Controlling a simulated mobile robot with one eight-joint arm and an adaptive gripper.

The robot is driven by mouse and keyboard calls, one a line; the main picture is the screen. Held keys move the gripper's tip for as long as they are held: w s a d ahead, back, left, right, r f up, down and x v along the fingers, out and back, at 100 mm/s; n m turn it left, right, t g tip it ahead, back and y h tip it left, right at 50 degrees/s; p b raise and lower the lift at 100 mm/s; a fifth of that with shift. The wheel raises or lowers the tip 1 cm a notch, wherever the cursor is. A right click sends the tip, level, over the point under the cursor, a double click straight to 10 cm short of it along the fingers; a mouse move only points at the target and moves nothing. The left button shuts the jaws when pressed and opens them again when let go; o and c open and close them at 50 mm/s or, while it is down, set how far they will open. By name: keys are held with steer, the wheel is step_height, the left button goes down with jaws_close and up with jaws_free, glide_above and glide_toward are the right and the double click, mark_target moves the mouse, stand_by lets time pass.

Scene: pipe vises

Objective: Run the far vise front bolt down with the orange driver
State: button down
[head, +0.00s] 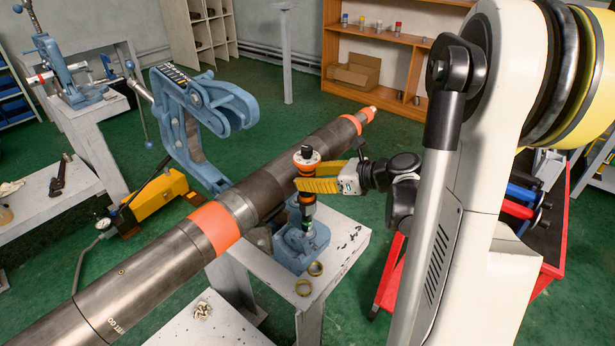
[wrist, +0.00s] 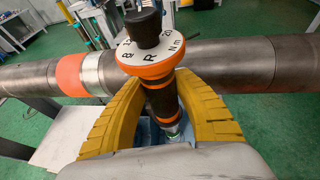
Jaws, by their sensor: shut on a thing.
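The orange driver (head: 306,156) stands upright, with a black knob, a white dial and orange bands. My gripper (head: 312,180) has its yellow fingers around the driver's body from the right. In the wrist view the driver (wrist: 150,70) sits between the curved yellow fingers (wrist: 162,100). Its lower end points down at the blue vise base (head: 301,250) on the near side of the long steel pipe (head: 165,262). The bolt is hidden beneath the driver, so I cannot tell how far it is down. The vise's blue hinged frame (head: 190,130) stands open behind the pipe.
Another blue vise (head: 66,72) stands at the far left. A yellow jack (head: 158,200) is on the floor left, and a red cart (head: 555,240) stands right. The pipe runs close behind my gripper.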

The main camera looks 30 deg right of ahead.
steer(key=shift+f, duration=1.25)
stand_by(2.2)
steer(key=shift+r, duration=0.1)
steer(key=shift+r+p, duration=1.9)
steer(key=shift+r, duration=0.55)
